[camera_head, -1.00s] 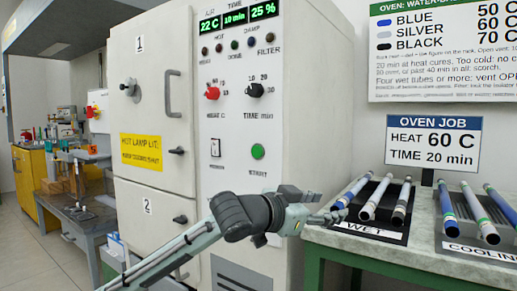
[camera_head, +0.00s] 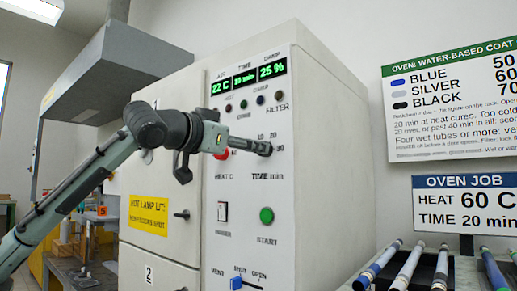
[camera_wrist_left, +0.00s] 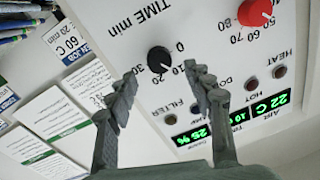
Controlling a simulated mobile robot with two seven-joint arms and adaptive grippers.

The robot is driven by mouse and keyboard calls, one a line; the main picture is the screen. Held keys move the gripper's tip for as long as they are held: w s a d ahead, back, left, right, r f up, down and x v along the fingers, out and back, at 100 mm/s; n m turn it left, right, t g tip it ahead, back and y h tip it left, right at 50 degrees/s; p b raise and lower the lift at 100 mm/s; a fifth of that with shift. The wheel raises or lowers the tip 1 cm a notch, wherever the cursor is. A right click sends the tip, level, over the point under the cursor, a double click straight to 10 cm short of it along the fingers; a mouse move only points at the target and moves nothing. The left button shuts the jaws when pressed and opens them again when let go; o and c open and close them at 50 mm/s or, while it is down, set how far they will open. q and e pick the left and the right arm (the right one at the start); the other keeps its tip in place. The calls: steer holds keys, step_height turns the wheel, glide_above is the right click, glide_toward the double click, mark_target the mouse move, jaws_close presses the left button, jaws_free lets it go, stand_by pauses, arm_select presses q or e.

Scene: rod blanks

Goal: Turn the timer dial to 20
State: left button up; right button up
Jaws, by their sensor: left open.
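The timer dial is a black round knob (camera_wrist_left: 159,60) on the white oven panel, seen upside down in the left wrist view, with 0, 10, 20 and 30 printed around it. My left gripper (camera_wrist_left: 160,74) is open, with one finger toward each side of the knob; I cannot tell whether either touches it. In the head view my left gripper (camera_head: 258,147) reaches across the panel to the TIME dial and mostly hides it. The oven's green display (camera_head: 245,76) has a TIME field that seems to read 10 min. My right gripper is not in view.
The red heat dial (camera_wrist_left: 256,12) is beside the timer dial. The oven job sign (camera_head: 464,204) stands at the right, above several rods.

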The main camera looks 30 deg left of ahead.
arm_select(q)
steer(key=shift+w, duration=2.05)
steer(key=c, duration=1.2)
